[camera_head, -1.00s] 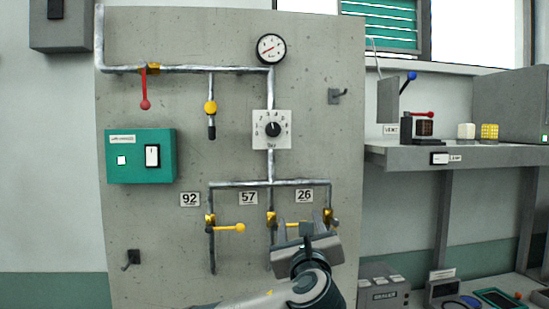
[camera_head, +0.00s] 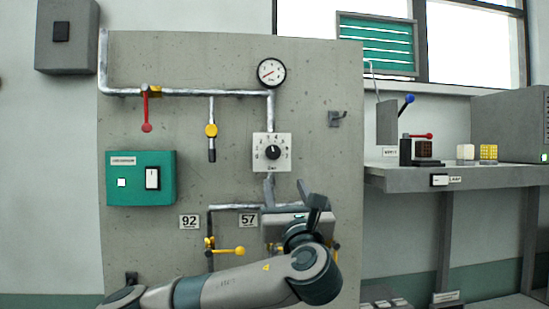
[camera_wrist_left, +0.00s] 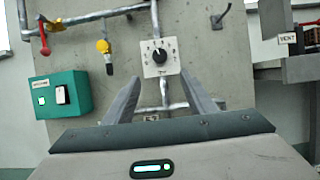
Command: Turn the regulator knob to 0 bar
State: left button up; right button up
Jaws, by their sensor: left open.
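The regulator knob (camera_head: 273,152) is a black round dial on a white square plate with numbers, on the concrete panel's pipe line. It also shows in the left wrist view (camera_wrist_left: 160,55), straight ahead of the fingers. The pressure gauge (camera_head: 271,73) sits above it; its reading is too small to tell. My left gripper (camera_head: 286,188) is open and empty, just below the knob plate and apart from the knob. In the left wrist view its two fingers (camera_wrist_left: 163,92) stand spread either side of the pipe below the plate. My right gripper is not in view.
A red lever (camera_head: 146,112), a yellow valve (camera_head: 211,131) and a green switch box (camera_head: 141,178) are on the panel to the left. A yellow lever valve (camera_head: 228,251) is below. A hook (camera_head: 337,119) is right of the knob. A shelf (camera_head: 455,178) stands at right.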

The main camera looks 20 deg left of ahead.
aim_at(274, 155)
pick_arm(q)
jog(key=p+x, duration=0.8)
jog(key=x, duration=0.7)
jog(key=shift+w+a+r+p, duration=0.15)
jog(key=shift+w+p, duration=0.05)
jog(key=shift+p, duration=0.2)
jog(key=shift+w+a+r, duration=0.1)
jog(key=shift+w+a, duration=0.2)
jog(key=shift+w, duration=0.25)
jog(key=c, duration=1)
